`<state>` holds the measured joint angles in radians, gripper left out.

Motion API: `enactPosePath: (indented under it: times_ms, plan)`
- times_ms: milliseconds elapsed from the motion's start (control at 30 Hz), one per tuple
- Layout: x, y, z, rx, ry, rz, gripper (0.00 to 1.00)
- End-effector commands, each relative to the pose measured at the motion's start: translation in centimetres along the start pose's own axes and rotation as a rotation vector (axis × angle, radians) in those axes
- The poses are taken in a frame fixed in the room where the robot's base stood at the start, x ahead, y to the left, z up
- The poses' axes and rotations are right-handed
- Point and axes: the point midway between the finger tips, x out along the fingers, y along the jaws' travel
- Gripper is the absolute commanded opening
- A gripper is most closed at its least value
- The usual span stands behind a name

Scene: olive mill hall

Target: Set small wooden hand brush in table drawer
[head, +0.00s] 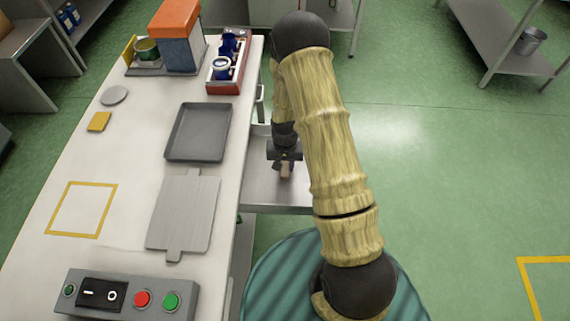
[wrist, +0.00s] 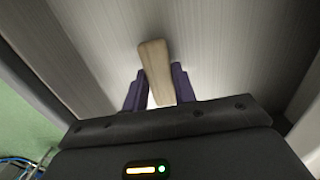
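The small wooden hand brush (wrist: 155,70) is between the two dark purple fingers of my gripper (wrist: 158,88), which appear to touch its sides. In the head view the brush (head: 286,171) shows as a small brown piece below my gripper (head: 284,163). Both are over the open table drawer (head: 262,192), a grey metal tray pulled out from the table's right side. In the wrist view the drawer's bare metal floor and side walls surround the brush. I cannot tell whether the brush touches the floor.
The table (head: 130,160) holds a dark tray (head: 198,132), a grey board (head: 184,212), a red box with blue items (head: 228,75), an orange-topped block (head: 177,37), a yellow pad (head: 99,122) and a button panel (head: 130,295). Green floor is free to the right.

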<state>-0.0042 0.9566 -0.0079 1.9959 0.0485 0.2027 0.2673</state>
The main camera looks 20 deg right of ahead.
Motion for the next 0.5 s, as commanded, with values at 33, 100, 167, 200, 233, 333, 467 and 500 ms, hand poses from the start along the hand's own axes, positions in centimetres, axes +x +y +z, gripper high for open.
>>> enactPosePath:
  times_ms: [33, 100, 167, 200, 233, 333, 467, 500]
  plan:
    - [0.01, 0.00, -0.01, 0.000, 0.000, 0.000, 0.36]
    - [0.00, 0.00, 0.00, 0.000, 0.000, 0.000, 0.48]
    - [0.00, 0.00, 0.00, 0.000, 0.000, 0.000, 0.48]
    - [0.00, 0.00, 0.00, 0.000, 0.000, 0.000, 0.48]
    - [0.00, 0.00, 0.00, 0.000, 0.000, 0.000, 0.48]
    - [-0.01, 0.00, 0.00, 0.000, 0.000, 0.000, 0.48]
    - [-0.39, 0.00, -0.01, 0.000, 0.001, 0.000, 0.48]
    - [-0.52, -0.01, -0.03, 0.000, 0.001, 0.000, 0.48]
